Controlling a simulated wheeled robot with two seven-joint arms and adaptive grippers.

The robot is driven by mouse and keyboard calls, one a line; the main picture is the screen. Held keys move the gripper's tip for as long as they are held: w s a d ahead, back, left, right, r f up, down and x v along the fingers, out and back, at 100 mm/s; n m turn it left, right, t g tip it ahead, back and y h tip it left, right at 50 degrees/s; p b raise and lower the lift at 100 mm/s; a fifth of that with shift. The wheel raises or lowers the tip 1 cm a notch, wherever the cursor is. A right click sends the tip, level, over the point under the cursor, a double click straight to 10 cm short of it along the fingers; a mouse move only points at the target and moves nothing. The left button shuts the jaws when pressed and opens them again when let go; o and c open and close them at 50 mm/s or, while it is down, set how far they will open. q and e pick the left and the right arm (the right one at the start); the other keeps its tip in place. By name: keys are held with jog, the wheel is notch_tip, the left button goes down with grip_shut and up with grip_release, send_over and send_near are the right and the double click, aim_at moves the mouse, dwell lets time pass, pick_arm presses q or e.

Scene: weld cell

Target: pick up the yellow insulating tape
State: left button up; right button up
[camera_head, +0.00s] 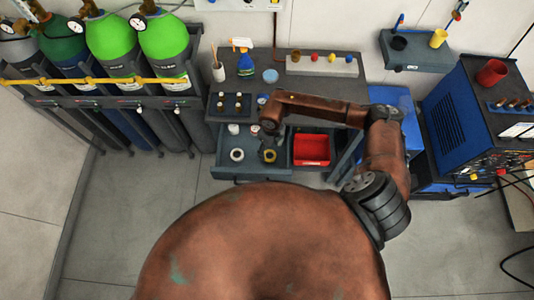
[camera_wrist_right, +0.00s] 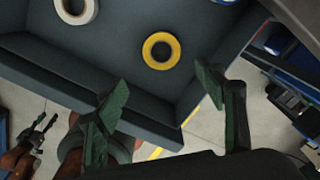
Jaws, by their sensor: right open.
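The yellow insulating tape (camera_head: 270,156) is a ring lying in the open grey drawer, right of a white roll. In the right wrist view the yellow tape (camera_wrist_right: 148,50) lies flat on the drawer floor, fully visible. My right gripper (camera_head: 270,142) is over the drawer, close to the tape in the picture. In its wrist view, the right gripper's fingers (camera_wrist_right: 158,98) are spread, with nothing between them, and the tape shows beyond the fingertips. A dark gripper on a brown arm, seemingly my left gripper (camera_wrist_right: 46,120), shows small at the left edge; its opening is unclear.
The drawer (camera_head: 225,172) has raised walls; its wall crosses the wrist view below the tape. A white roll (camera_head: 237,155) lies left of the tape. A red bin (camera_head: 312,150) is to the right. The workbench (camera_head: 320,88) holds a blue spray bottle (camera_head: 245,63).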

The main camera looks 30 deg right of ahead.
aim_at(271, 158)
notch_tip(271, 158, down, 3)
jog(key=shift+d+f, duration=0.1)
jog(key=shift+d, duration=0.05)
jog(key=f, duration=0.4)
jog(key=shift+w+d+f+p, duration=0.1)
jog(key=shift+w+f+p, duration=0.2)
jog(key=shift+f+p, duration=0.1)
jog(key=shift+c, duration=0.2)
jog(key=c, duration=1.1)
jog(key=shift+o, duration=0.2)
jog(key=shift+r, duration=0.1)
